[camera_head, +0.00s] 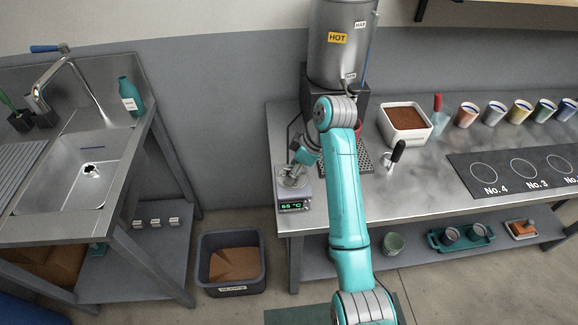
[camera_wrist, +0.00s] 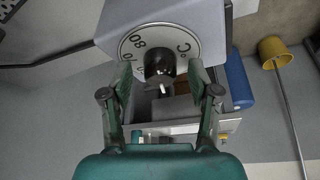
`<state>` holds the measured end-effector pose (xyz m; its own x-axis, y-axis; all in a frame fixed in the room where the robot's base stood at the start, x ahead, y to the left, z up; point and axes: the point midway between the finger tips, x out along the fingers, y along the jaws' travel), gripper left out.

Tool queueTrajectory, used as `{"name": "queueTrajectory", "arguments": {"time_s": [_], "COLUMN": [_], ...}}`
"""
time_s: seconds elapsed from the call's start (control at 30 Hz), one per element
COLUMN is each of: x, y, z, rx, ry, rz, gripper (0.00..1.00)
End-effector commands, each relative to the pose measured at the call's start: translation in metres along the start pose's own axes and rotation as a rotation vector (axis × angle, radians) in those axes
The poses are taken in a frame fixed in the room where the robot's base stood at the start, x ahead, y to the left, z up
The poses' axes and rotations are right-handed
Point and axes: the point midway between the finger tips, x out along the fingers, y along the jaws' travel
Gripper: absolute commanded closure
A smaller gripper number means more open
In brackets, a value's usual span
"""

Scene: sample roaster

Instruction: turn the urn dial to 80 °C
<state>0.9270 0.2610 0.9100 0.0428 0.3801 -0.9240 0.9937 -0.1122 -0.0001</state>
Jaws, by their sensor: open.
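The steel urn (camera_head: 340,45) with a HOT label stands at the back of the counter. A small grey control box (camera_head: 292,196) sits at the counter's left corner; its green display (camera_head: 292,206) seems to read 55 °C. The wrist view shows the white dial face (camera_wrist: 131,50) with 80 and °C markings, and a dark round knob (camera_wrist: 160,62) with a white mark at its lower edge. My gripper (camera_wrist: 161,76) is open, one finger on each side of the knob; I cannot tell whether they touch it. In the head view my gripper (camera_head: 296,168) is over the box.
A white bin of brown grounds (camera_head: 405,122), a black-handled tool (camera_head: 397,155) and several cups (camera_head: 467,114) stand right of my arm. A sink (camera_head: 75,172) is at the left. A dark floor bin (camera_head: 231,262) sits between sink and counter.

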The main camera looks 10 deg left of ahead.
Motion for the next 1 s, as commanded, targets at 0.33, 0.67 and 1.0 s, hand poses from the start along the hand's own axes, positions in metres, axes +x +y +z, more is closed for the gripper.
{"name": "queueTrajectory", "arguments": {"time_s": [0.33,0.67,1.0], "x": [0.0001,0.0002,0.0008], "y": [0.0000,-0.0002,-0.0016], "z": [-0.0002,-0.0002,-0.0004], "rx": [0.000,0.013,0.162], "ry": [0.000,0.000,0.000], "rz": [0.000,0.005,0.068], "gripper": [0.79,0.99,0.99]}}
